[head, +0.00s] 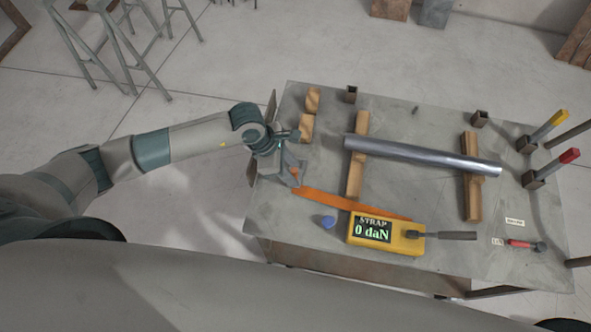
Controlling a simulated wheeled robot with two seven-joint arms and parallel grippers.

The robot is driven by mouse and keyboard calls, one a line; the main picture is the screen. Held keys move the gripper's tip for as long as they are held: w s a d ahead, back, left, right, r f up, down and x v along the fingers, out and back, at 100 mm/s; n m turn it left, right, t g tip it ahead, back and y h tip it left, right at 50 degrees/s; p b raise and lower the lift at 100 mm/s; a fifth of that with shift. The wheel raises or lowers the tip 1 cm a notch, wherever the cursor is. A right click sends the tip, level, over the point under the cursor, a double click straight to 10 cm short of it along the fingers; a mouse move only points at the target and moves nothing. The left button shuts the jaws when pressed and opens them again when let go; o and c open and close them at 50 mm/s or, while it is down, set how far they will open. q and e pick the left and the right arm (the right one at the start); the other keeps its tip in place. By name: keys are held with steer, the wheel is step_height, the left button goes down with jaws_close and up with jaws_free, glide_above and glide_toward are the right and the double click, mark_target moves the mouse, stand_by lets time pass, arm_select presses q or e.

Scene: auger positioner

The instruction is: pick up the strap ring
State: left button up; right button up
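An orange strap (345,202) lies across the table from the left edge to a yellow box. The box (402,238) has a display reading "STRAP 0 daN". My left gripper (294,178) is at the left end of the strap, pointing down near the table's left edge. A small orange spot shows at its fingers. The strap ring cannot be made out; the gripper may hide it at that end. Whether the fingers are open or shut on anything is too small to tell. My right gripper is not in view.
A metal tube (420,156) lies across two wooden supports (356,184) (472,190). Wooden blocks (307,127) stand behind my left gripper. A blue knob-like piece (327,222) is left of the box. Yellow (551,125) and red-handled (562,160) tools stand at right.

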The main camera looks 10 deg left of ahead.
arm_select(q)
steer(key=shift+x, duration=1.05)
jaws_close()
